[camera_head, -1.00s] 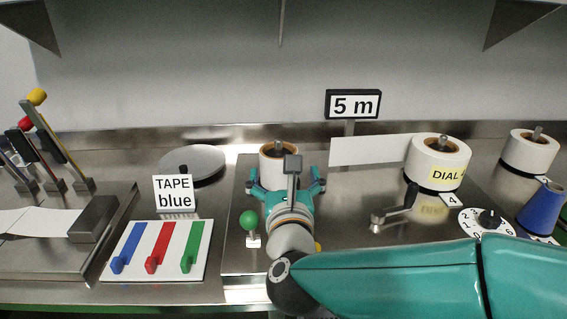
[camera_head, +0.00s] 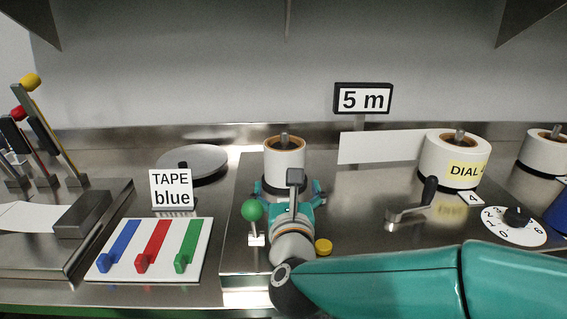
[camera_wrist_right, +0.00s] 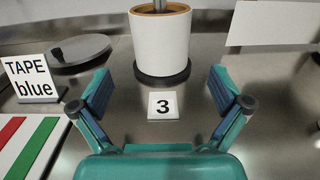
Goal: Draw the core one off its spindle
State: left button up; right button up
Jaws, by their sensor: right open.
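A white roll with a brown core (camera_head: 284,165) stands upright on a metal spindle; it also shows in the wrist view (camera_wrist_right: 160,42), on a dark round base behind a tag marked 3. A second white roll (camera_head: 446,152), by a tag marked 4, and a third white roll (camera_head: 541,150) stand on spindles to the right. I cannot tell which is core one. My right gripper (camera_head: 289,190) is open and empty in front of the first roll, apart from it; its spread fingers show in the wrist view (camera_wrist_right: 160,85). My left gripper is out of view.
A green ball-topped lever (camera_head: 252,211) and yellow button (camera_head: 323,246) flank my right wrist. A crank (camera_head: 425,200) and numbered dial (camera_head: 514,225) lie right. The TAPE blue sign (camera_head: 172,190), colour slider board (camera_head: 150,250) and grey disc (camera_head: 193,163) are left.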

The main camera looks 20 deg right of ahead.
aim_at(285, 165)
jog(key=x, duration=0.4)
jog(key=shift+w+p, duration=0.1)
jog(key=shift+p, duration=0.2)
jog(key=shift+p+x, duration=0.75)
jog(key=shift+x, duration=1.75)
jog(key=shift+d, duration=0.1)
jog(key=c, duration=1)
